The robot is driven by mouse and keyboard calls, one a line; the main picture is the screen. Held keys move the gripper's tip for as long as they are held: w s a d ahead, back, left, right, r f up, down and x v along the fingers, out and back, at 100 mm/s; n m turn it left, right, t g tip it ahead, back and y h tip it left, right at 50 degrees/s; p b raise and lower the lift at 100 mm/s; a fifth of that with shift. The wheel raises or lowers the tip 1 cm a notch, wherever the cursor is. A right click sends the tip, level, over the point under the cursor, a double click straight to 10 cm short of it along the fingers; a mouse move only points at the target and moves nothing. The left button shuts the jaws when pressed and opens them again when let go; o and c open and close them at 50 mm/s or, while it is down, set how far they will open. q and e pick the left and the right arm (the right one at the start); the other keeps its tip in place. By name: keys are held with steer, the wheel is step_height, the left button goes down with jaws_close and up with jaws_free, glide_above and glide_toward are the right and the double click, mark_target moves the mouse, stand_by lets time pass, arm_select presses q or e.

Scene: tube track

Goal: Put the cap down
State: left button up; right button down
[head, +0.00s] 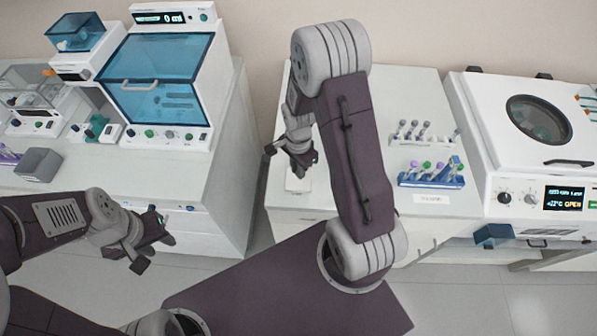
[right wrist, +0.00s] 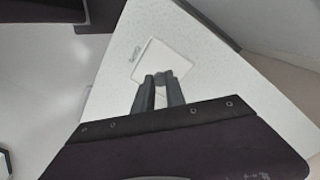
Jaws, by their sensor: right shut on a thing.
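My right gripper (head: 292,156) is over the left part of the middle bench, above a white square pad (head: 299,182). In the right wrist view its fingers (right wrist: 160,80) are shut on a small grey cap (right wrist: 160,77), mostly hidden between the fingertips. The white pad (right wrist: 163,58) lies on the bench beneath and just beyond the fingertips; whether the cap touches it I cannot tell. In the head view the cap cannot be made out. My left gripper (head: 155,250) hangs empty and open in front of the left bench, its fingers apart.
A blue rack (head: 432,181) with several purple- and green-capped tubes stands on the middle bench, with a white rack (head: 424,140) of tubes behind it. A white machine (head: 475,150) with a round window is at right. A blue-windowed cabinet (head: 160,80) stands at left.

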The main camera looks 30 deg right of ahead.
steer(key=shift+f, duration=0.8)
steer(key=shift+w+f, duration=0.2)
steer(key=shift+f, duration=0.2)
steer(key=shift+s+f, duration=0.15)
steer(key=shift+f, duration=0.05)
steer(key=c, duration=1.6)
jaws_free()
steer(key=shift+o, duration=1.1)
steer(key=shift+r, duration=0.1)
